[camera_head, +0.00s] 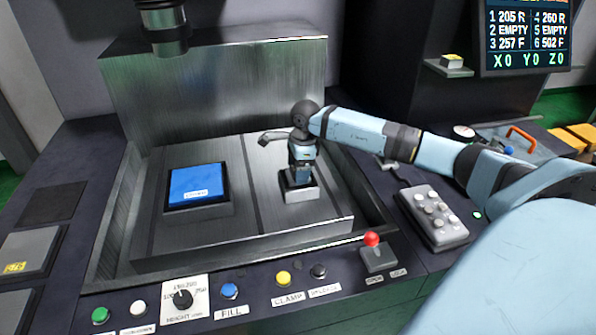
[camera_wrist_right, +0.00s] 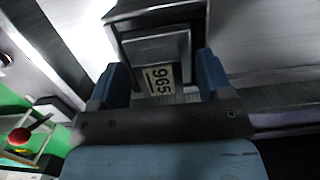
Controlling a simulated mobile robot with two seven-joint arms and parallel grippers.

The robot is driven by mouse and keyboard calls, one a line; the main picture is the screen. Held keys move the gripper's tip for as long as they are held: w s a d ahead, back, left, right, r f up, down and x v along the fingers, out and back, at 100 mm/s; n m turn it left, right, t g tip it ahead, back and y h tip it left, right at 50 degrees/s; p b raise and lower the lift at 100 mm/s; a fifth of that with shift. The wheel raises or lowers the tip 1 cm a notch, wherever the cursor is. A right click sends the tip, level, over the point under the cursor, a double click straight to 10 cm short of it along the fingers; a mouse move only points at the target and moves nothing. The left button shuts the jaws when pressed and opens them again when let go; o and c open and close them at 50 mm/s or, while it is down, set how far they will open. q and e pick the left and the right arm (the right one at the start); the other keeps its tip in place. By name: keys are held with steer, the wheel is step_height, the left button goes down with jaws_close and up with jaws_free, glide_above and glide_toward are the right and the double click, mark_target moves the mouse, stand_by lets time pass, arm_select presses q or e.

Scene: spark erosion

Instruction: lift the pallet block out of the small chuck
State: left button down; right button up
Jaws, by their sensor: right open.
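My right gripper (camera_head: 299,178) points down over the small chuck (camera_head: 302,195), on the right half of the tank's bed. In the right wrist view the grey pallet block (camera_wrist_right: 157,52) lies between the two blue fingers of the same gripper (camera_wrist_right: 162,64). The fingers are open, one on each side of the block. A pale label reading 965 shows on it. In the head view the gripper largely hides the block. I cannot tell whether a finger touches it. My left gripper is not in view.
A blue-topped block (camera_head: 196,184) sits on the bed's left. A dark machine head (camera_head: 163,28) hangs above. A grey lever-like part (camera_head: 276,136) sits beside my right wrist. The front panel carries buttons and a red-knobbed lever (camera_head: 372,240). A grey keypad (camera_head: 432,216) lies right of the tank.

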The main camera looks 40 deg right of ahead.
steer(key=c, duration=0.9)
